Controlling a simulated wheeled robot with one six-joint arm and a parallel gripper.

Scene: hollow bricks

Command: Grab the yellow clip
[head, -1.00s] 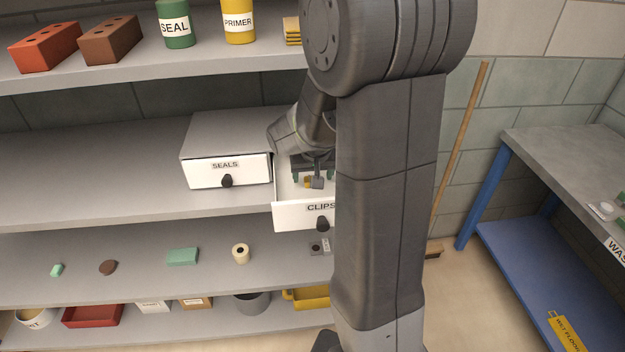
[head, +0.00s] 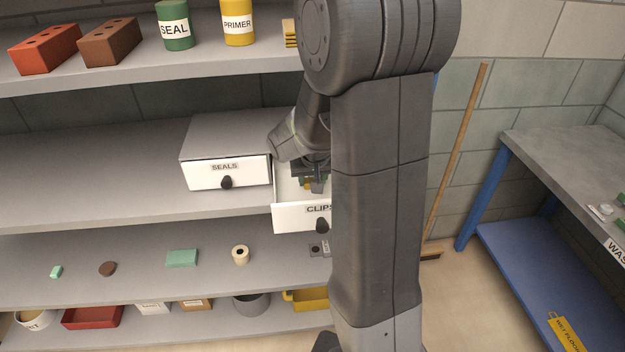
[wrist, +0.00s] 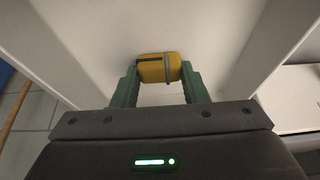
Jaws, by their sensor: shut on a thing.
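The yellow clip (wrist: 155,69) is a small rounded yellow block with a grey band, seen in the wrist view between the green fingertips of my gripper (wrist: 160,84). My gripper is shut on it, with a finger at each end of the clip. My arm hides the right part of the drawer. I cannot tell whether the clip touches the drawer floor.
The shut SEALS drawer (head: 205,175) stands directly left of the CLIPS drawer. The CLIPS drawer's walls rise on both sides of my gripper. An upper shelf (head: 130,69) holds bricks and tins. A broom (head: 458,160) leans at the right. The middle shelf's left part is clear.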

